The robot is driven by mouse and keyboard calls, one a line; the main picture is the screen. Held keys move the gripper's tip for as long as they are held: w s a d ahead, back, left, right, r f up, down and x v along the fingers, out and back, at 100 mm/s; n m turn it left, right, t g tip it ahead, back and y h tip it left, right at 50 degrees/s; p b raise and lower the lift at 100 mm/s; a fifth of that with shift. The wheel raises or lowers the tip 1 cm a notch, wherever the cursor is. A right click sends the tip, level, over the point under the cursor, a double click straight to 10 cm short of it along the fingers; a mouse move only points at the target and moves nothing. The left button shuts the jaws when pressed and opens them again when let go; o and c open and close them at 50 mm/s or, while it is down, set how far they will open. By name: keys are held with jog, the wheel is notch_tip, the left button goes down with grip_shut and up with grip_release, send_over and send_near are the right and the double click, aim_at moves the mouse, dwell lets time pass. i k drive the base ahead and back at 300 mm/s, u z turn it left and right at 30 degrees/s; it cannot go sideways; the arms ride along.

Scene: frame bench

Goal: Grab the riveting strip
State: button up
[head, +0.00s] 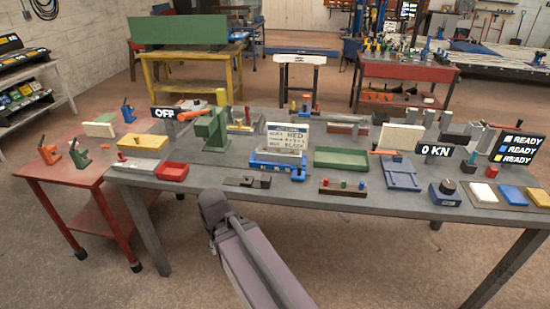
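I cannot tell for certain which piece is the riveting strip. A small dark flat piece (247,181) lies near the front edge of the grey bench, left of centre. To its right, a brown strip (343,188) carries red, green and blue pegs and lies along the front edge. A green press-like tool (212,129) stands behind, beside a sign reading OFF. My arm reaches in from the bottom, in front of the bench. My gripper cannot be made out in the head view.
A red side table (75,172) stands at left. Floor shows in front.

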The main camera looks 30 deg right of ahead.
aim_at(293, 157)
jog(key=u, duration=0.2)
jog(key=k, duration=0.8)
jog(key=z, duration=0.85)
jog(key=i, duration=1)
jog(key=z, duration=0.1)
